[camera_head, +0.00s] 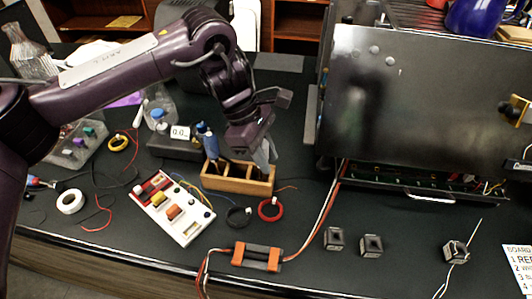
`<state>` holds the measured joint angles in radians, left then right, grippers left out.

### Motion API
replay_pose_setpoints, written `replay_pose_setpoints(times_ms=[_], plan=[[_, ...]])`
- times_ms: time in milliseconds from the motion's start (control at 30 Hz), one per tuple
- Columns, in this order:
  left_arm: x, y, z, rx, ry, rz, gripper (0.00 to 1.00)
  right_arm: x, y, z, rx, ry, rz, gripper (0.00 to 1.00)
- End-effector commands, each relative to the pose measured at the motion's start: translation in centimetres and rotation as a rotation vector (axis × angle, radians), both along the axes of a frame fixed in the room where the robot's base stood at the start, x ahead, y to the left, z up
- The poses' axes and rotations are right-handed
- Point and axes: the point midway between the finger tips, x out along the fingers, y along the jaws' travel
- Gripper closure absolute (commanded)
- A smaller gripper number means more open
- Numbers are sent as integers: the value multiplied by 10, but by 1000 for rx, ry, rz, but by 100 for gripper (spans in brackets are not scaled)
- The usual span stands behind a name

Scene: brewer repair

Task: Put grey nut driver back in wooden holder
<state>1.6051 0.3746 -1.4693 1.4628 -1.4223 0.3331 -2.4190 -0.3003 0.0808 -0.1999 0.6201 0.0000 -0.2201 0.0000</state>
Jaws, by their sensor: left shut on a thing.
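The wooden holder (237,184) stands on the dark bench in the middle of the picture. A blue-handled driver (208,142) stands in its left end. My left gripper (262,148) is above the right part of the holder, pointing down. It is shut on the grey nut driver (268,153), of which a grey piece shows below the fingers. The driver's lower end is hard to make out, and I cannot tell whether it is inside a compartment. My right gripper is not in view.
A large black panel of the brewer (410,110) rises close on the right. A white board with coloured blocks (172,208), a red wire coil (270,209) and a black coil (238,217) lie before the holder. A meter (180,133) sits behind left. Small black blocks (334,239) lie front right.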

Motion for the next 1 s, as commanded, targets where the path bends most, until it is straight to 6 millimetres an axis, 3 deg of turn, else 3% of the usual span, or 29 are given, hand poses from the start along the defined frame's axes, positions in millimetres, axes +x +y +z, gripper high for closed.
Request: replay_pose_setpoints(times_ms=[100, 133, 300, 500, 667, 1000], plan=[[0, 0, 1, 0, -1, 0, 100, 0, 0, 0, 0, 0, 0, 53], [0, 0, 1, 0, -1, 0, 73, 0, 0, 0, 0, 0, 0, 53], [0, 0, 0, 0, -1, 0, 51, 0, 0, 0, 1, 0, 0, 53], [0, 0, 0, 0, 0, 0, 49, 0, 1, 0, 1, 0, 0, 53], [0, 0, 0, 0, 0, 0, 31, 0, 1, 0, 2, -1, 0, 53], [0, 0, 3, 0, 0, 0, 31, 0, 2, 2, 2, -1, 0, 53]])
